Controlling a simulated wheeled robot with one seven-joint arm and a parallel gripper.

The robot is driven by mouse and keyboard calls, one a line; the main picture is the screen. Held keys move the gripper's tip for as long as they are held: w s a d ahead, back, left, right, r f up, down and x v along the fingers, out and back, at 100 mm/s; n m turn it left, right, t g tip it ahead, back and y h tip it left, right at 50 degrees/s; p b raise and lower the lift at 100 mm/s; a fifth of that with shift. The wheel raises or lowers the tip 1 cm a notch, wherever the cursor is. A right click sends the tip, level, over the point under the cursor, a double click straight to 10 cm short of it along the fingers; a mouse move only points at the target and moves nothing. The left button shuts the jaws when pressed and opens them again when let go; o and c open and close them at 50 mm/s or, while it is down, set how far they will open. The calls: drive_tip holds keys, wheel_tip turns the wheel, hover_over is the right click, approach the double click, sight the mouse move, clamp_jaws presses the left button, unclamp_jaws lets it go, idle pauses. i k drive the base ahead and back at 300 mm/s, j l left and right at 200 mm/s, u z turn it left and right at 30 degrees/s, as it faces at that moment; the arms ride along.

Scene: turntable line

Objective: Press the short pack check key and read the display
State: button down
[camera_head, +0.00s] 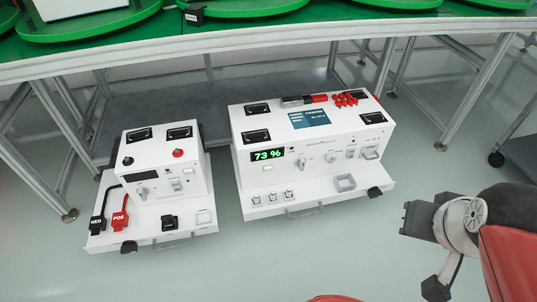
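The larger white tester (310,135) stands on the right on a white base. Its display (267,155) is lit and reads "73 %" in green. A small pale button (267,169) sits below the display. Three small keys (272,197) stand in a row on the front ledge; their labels are too small to read, so I cannot tell which is the short pack check key. My gripper (428,254) is at the right, apart from the tester and touching nothing. Its dark end parts show, but I cannot tell whether it is open.
A smaller white unit (158,165) with a dark display stands left, with black (98,226) and red (120,218) clamps marked NEG and POS. A green-topped bench (250,40) with green turntables runs behind. Floor in front is clear. A dark cart (520,155) stands far right.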

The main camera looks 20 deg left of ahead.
sight(187, 172)
drive_tip(key=u, duration=2.3)
